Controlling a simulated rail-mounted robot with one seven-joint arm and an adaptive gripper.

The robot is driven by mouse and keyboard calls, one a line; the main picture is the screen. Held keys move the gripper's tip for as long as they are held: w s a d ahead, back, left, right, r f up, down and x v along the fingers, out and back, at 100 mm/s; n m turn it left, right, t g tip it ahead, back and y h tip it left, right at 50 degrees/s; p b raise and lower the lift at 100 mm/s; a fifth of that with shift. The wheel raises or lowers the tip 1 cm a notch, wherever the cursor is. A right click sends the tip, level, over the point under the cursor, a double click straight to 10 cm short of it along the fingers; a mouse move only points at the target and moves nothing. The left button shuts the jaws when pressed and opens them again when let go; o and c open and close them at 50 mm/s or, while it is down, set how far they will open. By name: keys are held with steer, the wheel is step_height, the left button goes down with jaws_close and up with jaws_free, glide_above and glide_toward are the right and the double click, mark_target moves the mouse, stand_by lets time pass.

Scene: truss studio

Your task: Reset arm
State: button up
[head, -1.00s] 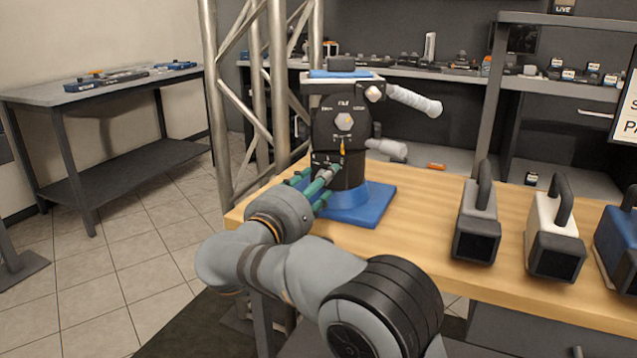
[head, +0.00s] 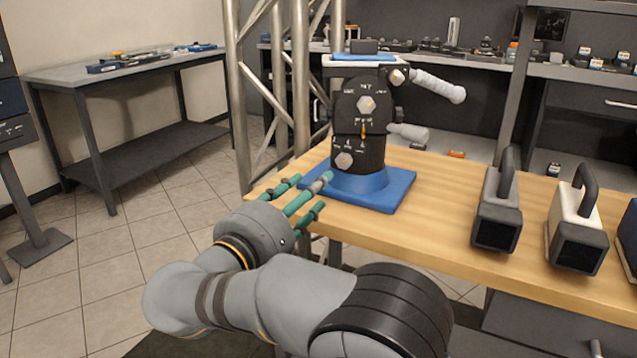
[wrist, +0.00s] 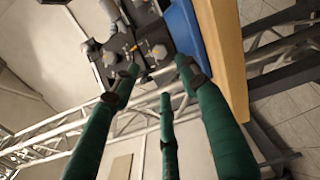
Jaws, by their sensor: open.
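My gripper (head: 309,195) has green fingers with dark joints. It is open and empty, in front of the left end of the wooden bench. The black device (head: 361,118) with hexagonal knobs and a small orange lever stands upright on a blue base (head: 385,198) to the right of the fingertips. In the wrist view the device (wrist: 130,45) shows beyond the fingers (wrist: 160,80) at the top, with the edge of the blue base (wrist: 186,32). The fingers appear apart from the device, with nothing between them.
Lantern-like cases, one grey (head: 497,212) and one white (head: 577,222), stand on the wooden bench (head: 440,230) at right. A metal truss (head: 290,90) rises behind the bench's left end. A grey side table (head: 130,65) stands at far left.

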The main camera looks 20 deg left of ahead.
mark_target(342, 163)
stand_by(0.4)
steer(key=w, duration=0.3)
steer(key=w+d, duration=0.1)
steer(key=w, duration=0.7)
steer(key=shift+w+d, duration=0.25)
steer(key=shift+d, duration=0.05)
steer(key=shift+w+p, duration=0.15)
steer(key=shift+p, duration=0.15)
steer(key=shift+n, duration=0.3)
